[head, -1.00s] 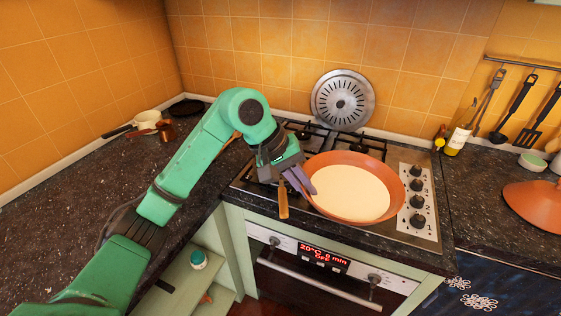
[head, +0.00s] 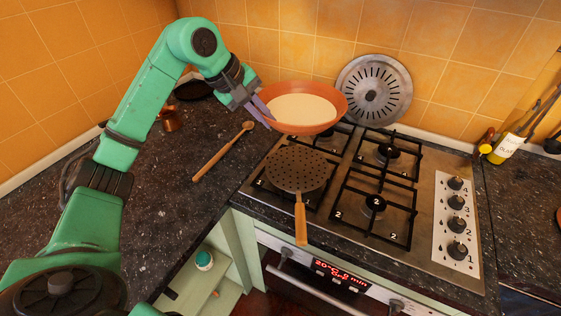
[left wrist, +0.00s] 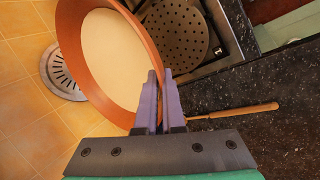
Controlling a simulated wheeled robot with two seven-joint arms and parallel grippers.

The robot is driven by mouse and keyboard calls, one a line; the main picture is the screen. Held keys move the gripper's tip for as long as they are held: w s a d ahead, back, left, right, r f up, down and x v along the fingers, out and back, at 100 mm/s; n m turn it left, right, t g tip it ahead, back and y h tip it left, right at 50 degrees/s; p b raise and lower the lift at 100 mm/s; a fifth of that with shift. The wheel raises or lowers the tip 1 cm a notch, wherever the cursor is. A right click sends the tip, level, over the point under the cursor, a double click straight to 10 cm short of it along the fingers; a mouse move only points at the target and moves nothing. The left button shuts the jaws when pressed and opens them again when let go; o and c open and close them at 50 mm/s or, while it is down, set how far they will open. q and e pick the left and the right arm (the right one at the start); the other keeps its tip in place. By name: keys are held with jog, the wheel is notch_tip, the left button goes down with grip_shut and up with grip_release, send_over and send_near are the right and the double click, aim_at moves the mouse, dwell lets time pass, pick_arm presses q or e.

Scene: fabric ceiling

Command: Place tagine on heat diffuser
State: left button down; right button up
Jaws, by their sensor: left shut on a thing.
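The tagine base is an orange-brown dish with a cream inside (head: 302,108). My left gripper (head: 262,112) is shut on its left rim and holds it above the back left of the hob, tilted in the wrist view. The left wrist view shows the purple fingers (left wrist: 160,98) pinching the rim of the tagine base (left wrist: 113,60). The heat diffuser (head: 296,168), a perforated round plate with a wooden handle, lies on the front left burner, uncovered. It also shows in the left wrist view (left wrist: 172,38). My right gripper is not in view.
A slotted metal disc (head: 374,90) leans against the tiled wall behind the hob. The right burners (head: 376,204) are clear. A wooden spoon (head: 222,152) lies on the left counter, near a copper pot (head: 171,119). A bottle (head: 507,147) stands at the right.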

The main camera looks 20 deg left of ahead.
pick_arm(q)
jog(key=f+p, duration=0.1)
jog(key=f, duration=0.7)
jog(key=f+p, duration=0.2)
jog(key=f, duration=0.6)
jog(key=shift+s+d, duration=0.15)
jog(key=shift+s, duration=0.05)
jog(key=shift+w+f, duration=0.1)
jog(key=shift+f, duration=0.2)
jog(key=c, duration=1)
grip_release()
jog(key=shift+f, duration=0.1)
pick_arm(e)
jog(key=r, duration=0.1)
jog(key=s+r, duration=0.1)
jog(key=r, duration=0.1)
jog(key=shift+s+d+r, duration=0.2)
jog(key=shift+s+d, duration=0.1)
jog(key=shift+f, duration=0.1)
